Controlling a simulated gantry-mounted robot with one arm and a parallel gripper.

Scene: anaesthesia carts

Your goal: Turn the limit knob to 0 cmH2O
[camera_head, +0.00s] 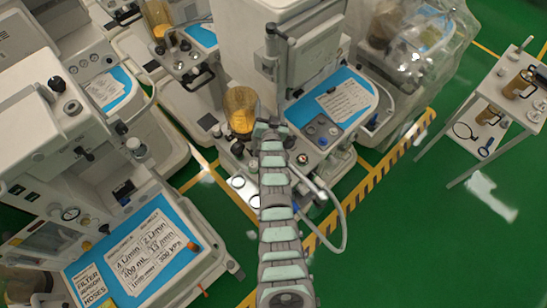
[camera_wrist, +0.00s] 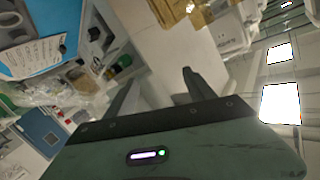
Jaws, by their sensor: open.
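My arm reaches up the middle of the head view to the centre anaesthesia cart (camera_head: 238,48). My gripper (camera_wrist: 160,78) shows in the wrist view with its two fingers apart and nothing between them. In the head view the arm hides the gripper's fingers. I cannot tell which knob is the limit knob, and no scale or pointer is readable.
An amber canister (camera_head: 240,108) stands left of the arm's end. A pale hose (camera_head: 343,225) loops right of the arm. Another cart (camera_head: 60,150) with blue work surfaces fills the left. A white side table (camera_head: 505,95) stands at right. Green floor (camera_head: 420,235) is open at lower right.

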